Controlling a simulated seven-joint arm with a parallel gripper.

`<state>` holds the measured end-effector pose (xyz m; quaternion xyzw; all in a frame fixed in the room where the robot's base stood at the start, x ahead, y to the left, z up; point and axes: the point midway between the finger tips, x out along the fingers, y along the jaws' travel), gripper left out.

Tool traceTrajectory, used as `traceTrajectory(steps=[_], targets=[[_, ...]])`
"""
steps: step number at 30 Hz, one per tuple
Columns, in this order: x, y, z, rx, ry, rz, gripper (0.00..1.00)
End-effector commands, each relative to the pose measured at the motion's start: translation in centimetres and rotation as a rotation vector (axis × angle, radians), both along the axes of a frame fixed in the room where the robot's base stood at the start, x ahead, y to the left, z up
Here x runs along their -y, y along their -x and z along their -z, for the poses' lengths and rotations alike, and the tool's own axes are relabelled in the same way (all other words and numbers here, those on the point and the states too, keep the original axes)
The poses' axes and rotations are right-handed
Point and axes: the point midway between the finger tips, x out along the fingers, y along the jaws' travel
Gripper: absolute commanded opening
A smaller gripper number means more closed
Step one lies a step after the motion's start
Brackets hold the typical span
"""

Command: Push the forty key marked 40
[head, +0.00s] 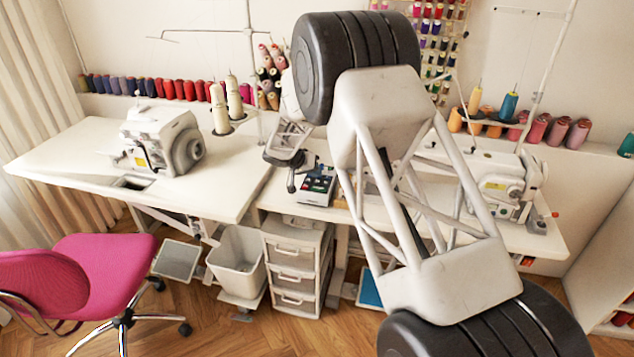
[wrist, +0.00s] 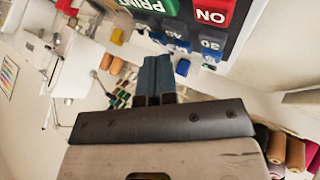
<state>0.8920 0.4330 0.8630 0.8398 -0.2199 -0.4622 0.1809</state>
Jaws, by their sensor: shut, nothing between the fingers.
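The keypad device (head: 317,188) sits on the white table in the head view, dark with small coloured keys. In the wrist view its panel (wrist: 236,38) appears upside down at the top, with a red ON key (wrist: 211,13), a green key (wrist: 151,6) and several blue-grey keys. One blue-grey key reads 30 (wrist: 210,44); the key beside it (wrist: 178,32) looks like 40, but its marking is blurred. My gripper (wrist: 158,62) is shut and empty, its tips close to the blue-grey keys; contact cannot be told. In the head view my gripper (head: 291,186) is just left of the device.
A white sewing machine (head: 160,140) stands on the left table, another (head: 505,185) on the right. Thread cones (head: 226,105) stand behind. My arm covers much of the middle of the head view. A drawer unit (head: 297,262) is below the table.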

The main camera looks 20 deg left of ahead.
Motion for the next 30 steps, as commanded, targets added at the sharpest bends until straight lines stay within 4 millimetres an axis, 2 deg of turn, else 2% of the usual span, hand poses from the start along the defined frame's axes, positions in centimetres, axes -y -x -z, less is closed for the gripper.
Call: traceTrajectory(steps=[30], targets=[[-0.02, 0.01, 0.86, 0.000, 0.000, 0.000, 0.00]])
